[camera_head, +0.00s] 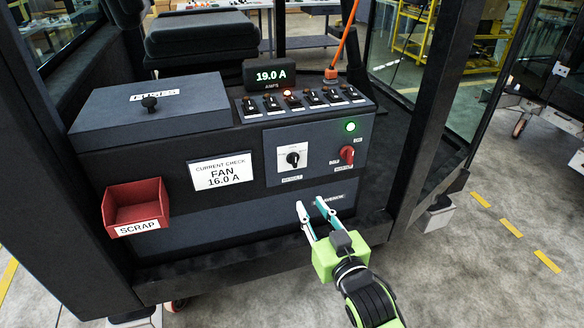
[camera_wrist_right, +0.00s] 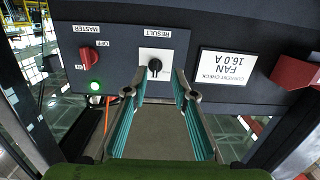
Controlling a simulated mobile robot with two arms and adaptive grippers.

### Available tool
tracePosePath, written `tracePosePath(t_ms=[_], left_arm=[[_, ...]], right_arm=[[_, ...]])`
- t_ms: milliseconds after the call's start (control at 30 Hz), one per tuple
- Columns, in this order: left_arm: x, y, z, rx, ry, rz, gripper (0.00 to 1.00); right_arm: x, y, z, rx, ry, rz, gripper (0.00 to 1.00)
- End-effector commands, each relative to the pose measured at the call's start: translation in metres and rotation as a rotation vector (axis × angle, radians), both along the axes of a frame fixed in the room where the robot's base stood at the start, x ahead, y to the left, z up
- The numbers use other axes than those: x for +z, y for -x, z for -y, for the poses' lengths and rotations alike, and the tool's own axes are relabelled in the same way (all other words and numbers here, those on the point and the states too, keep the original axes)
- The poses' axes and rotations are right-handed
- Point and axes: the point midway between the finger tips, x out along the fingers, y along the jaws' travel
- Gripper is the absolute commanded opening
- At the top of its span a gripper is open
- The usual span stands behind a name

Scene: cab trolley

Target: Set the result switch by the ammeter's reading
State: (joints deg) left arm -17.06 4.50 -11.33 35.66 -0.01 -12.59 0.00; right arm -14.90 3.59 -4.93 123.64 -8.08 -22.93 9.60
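The ammeter (camera_head: 270,75) is a black display that reads 19.0 A in green. The card (camera_head: 221,173) reads CURRENT CHECK, FAN, 16.0 A. The result switch (camera_head: 293,158) is a black rotary knob on a white plate; its small position marks are too small to read. Its knob looks roughly upright. My right gripper (camera_head: 311,204) is open and empty, in front of and below the switch panel. In the wrist view the result switch (camera_wrist_right: 155,66) appears between the tips of my right gripper (camera_wrist_right: 159,78), apparently with a gap. My left gripper is not in view.
The red master switch (camera_head: 347,154) is right of the result switch, below a lit green lamp (camera_head: 350,126). A red SCRAP bin (camera_head: 135,204) hangs at the left. A dark cab post (camera_head: 421,110) stands at the right.

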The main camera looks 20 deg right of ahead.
Motion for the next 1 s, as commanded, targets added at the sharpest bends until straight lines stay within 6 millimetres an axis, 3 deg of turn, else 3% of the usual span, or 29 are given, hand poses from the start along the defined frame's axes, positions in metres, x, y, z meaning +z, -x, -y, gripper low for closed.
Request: tracePosePath(t_ms=[100,200,367,800,1000], left_arm=[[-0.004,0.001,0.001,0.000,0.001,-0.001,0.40],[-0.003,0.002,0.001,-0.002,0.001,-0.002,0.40],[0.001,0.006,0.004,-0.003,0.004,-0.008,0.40],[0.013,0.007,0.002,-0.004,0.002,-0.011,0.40],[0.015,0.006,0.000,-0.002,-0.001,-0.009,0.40]], right_arm=[[0.030,0.004,0.003,-0.007,-0.006,0.059,0.25],[0.039,0.003,0.003,-0.009,-0.006,0.073,0.25],[0.041,-0.015,0.002,-0.008,-0.008,0.075,0.25],[0.040,-0.102,-0.001,-0.008,-0.007,0.073,0.25],[0.039,-0.125,-0.002,-0.007,-0.007,0.072,0.25]])
